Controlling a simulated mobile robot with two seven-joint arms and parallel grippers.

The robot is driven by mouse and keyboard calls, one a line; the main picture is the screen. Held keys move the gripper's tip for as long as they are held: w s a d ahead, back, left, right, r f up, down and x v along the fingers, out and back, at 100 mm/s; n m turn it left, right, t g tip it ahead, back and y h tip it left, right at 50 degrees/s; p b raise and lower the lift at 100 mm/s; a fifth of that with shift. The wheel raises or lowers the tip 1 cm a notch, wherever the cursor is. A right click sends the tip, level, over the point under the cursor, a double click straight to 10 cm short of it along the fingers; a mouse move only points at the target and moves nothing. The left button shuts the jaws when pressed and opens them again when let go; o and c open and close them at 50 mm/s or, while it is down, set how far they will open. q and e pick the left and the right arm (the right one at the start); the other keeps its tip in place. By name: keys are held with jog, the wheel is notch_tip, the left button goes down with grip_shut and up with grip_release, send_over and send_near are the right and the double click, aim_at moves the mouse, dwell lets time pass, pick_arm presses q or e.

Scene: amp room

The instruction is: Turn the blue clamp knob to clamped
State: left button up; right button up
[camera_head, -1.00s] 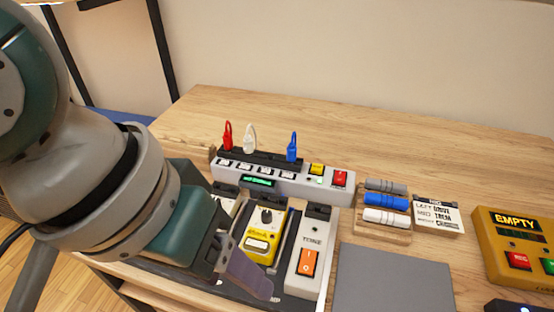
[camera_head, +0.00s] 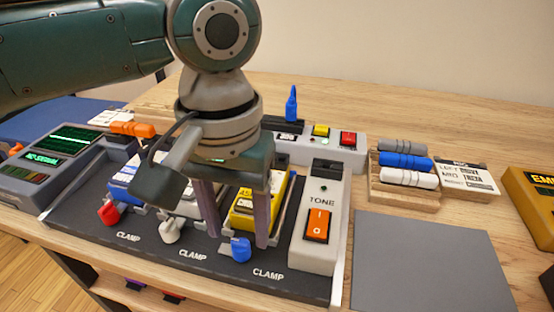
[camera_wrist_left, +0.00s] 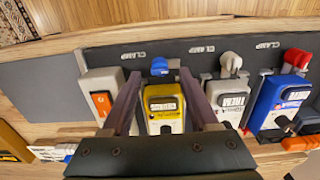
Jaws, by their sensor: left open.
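The blue clamp knob (camera_head: 237,250) sits at the front edge of the black pedalboard (camera_head: 190,251), below the yellow pedal (camera_head: 243,213) and left of a CLAMP label. In the left wrist view the blue knob (camera_wrist_left: 160,67) shows at the head of the yellow pedal (camera_wrist_left: 164,112). My left gripper (camera_head: 238,240) is open and points down over the yellow pedal. Its two fingers hang either side of the knob in the picture, apart from it. In the left wrist view the knob lies between the fingertips (camera_wrist_left: 161,74). I cannot tell the fingertips' height above the board.
A red knob (camera_head: 108,212) and a white knob (camera_head: 170,231) stand left along the board's front edge. A grey TONE pedal (camera_head: 322,239) with an orange switch stands close right of the gripper. A flat grey pad (camera_head: 430,260) lies farther right.

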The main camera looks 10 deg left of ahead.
aim_at(234, 246)
pick_arm(q)
jog(key=shift+f, duration=1.15)
jog(key=shift+c, duration=0.2)
grip_shut()
